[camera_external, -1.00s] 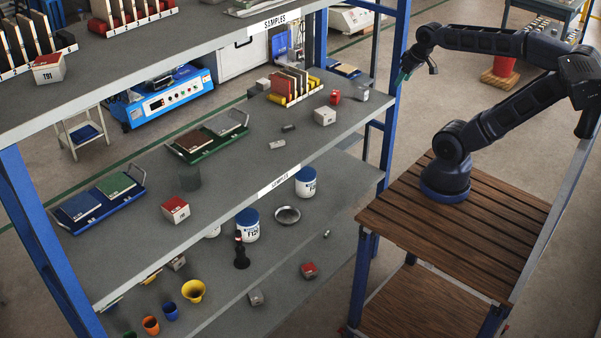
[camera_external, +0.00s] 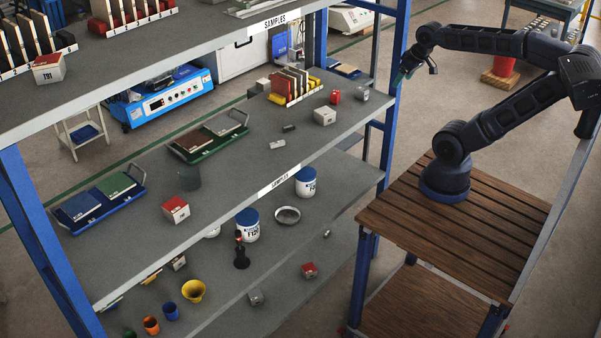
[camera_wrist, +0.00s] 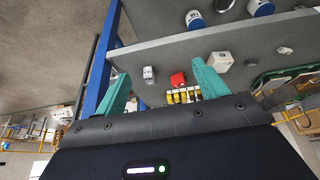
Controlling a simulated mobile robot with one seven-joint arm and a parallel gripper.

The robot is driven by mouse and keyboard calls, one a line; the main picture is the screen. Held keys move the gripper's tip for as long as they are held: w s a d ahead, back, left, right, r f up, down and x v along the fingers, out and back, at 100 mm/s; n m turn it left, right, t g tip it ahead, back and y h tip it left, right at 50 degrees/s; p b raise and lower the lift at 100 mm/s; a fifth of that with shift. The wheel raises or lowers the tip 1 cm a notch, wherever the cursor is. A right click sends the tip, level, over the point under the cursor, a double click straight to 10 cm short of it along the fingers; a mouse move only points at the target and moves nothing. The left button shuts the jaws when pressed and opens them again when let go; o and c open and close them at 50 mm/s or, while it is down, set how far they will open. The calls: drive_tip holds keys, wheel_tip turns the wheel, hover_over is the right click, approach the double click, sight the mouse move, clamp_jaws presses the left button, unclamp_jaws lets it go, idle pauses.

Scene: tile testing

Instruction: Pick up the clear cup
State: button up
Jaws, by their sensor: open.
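The clear cup (camera_external: 188,177) is a see-through, dark-tinted cup standing upright on the middle shelf (camera_external: 130,240), behind a red and white box (camera_external: 175,209). I cannot make it out in the wrist view. My gripper (camera_external: 411,74) is at the right end of the shelf unit, beside a blue post, far to the right of the cup. In the wrist view my gripper (camera_wrist: 160,80) shows two teal fingers spread wide with nothing held between them.
A white box (camera_external: 324,116), a red block (camera_external: 335,96) and a grey block (camera_external: 362,93) sit near the shelf's right end. The blue post (camera_external: 398,60) and the upper shelf (camera_external: 130,65) are obstacles.

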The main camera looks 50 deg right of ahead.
drive_tip(key=shift+o, duration=1.1)
